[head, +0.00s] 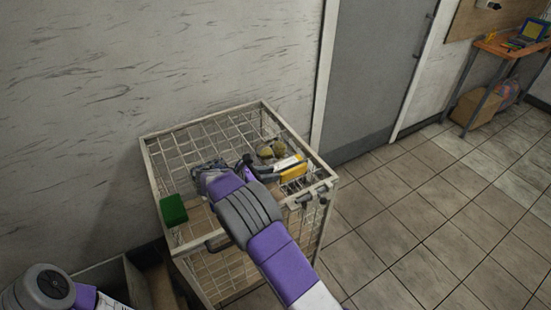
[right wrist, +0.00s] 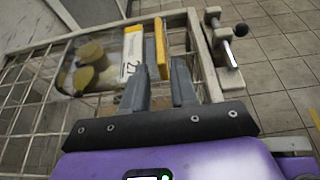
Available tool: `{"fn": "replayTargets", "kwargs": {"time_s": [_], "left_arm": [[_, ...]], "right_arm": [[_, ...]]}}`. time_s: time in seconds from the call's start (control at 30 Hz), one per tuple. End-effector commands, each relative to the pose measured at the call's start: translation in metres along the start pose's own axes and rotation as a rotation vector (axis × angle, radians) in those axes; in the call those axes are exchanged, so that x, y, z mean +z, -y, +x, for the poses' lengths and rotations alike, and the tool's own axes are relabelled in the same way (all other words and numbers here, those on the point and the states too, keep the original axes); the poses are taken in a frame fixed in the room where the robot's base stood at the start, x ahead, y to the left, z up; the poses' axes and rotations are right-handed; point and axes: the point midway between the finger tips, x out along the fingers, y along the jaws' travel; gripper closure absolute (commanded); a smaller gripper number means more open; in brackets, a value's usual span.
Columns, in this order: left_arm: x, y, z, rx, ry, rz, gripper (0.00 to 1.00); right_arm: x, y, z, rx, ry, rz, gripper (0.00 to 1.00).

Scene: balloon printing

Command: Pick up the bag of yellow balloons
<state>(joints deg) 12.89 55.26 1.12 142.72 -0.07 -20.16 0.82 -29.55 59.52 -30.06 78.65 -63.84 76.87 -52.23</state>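In the right wrist view the pouch (right wrist: 88,66) is at upper left, with the white label and yellow edge (right wrist: 161,48) near the fingertips. My right gripper (head: 253,168) is at the bag's near side. Its fingers (right wrist: 160,72) stand apart, with the yellow edge seen between them; contact cannot be told. My left gripper is not in view; only part of my left arm shows at lower left.
The wire cage (head: 160,168) stands against the wall, with a green box (head: 173,210) on its left side. A metal latch (right wrist: 228,45) sticks up at its right rim. A grey door (head: 378,75) and an orange table (head: 497,47) are farther right.

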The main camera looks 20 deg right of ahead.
Motion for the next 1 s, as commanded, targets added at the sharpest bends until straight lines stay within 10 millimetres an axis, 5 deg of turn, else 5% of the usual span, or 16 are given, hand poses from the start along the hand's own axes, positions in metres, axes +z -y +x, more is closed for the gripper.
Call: {"fn": "replayTargets", "kwargs": {"time_s": [0.47,0.8,1.0], "left_arm": [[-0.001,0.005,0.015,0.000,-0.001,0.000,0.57],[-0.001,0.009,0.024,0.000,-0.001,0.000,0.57],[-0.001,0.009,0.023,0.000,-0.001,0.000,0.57]], "right_arm": [[-0.009,0.001,0.033,-0.001,-0.001,0.002,0.72],[-0.007,0.004,0.077,-0.002,-0.002,0.001,0.72],[-0.005,0.004,0.080,0.000,-0.001,0.001,0.72]]}}
